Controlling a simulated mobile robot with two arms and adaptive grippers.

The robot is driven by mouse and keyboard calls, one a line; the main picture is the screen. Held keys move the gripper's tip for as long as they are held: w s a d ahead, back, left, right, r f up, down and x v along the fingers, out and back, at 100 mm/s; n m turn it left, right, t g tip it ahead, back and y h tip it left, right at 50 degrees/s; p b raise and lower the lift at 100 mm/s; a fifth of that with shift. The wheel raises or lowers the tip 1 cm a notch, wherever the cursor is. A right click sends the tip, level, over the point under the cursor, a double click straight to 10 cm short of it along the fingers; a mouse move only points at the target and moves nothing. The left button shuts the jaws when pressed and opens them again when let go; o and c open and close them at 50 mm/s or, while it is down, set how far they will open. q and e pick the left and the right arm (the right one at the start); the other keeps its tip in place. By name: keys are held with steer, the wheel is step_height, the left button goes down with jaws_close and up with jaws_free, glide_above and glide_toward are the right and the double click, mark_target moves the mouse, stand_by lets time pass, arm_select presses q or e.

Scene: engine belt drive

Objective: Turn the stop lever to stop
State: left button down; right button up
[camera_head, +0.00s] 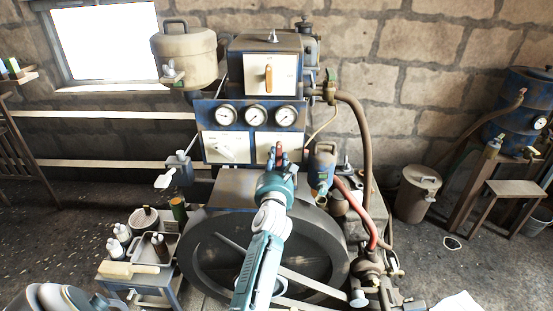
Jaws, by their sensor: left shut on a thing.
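The engine's blue control panel (202,118) stands in the middle. Its lower right white plate (263,140) is partly covered by my left gripper (279,152). The gripper points up at this plate, its fingers shut on a small lever there that they mostly hide; I take it to be the stop lever. Its exact angle cannot be told. An orange lever (268,78) stands upright on the upper white plate. A pale lever (225,149) sits slanted on the lower left plate. My right gripper is not in view.
Several round gauges (256,114) sit above the lower plates. A large dark flywheel (199,257) is below, behind my left arm. A red hose (352,198) and a blue canister (322,166) are close on the right. A small bench (163,283) with bottles stands left.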

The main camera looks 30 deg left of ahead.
arm_select(q)
steer(key=shift+f, duration=0.1)
stand_by(0.5)
steer(key=c, duration=1.4)
jaws_free()
steer(key=shift+c, duration=0.2)
steer(key=shift+s+d, duration=0.1)
steer(key=v, duration=0.7)
steer(key=shift+s+d, duration=0.1)
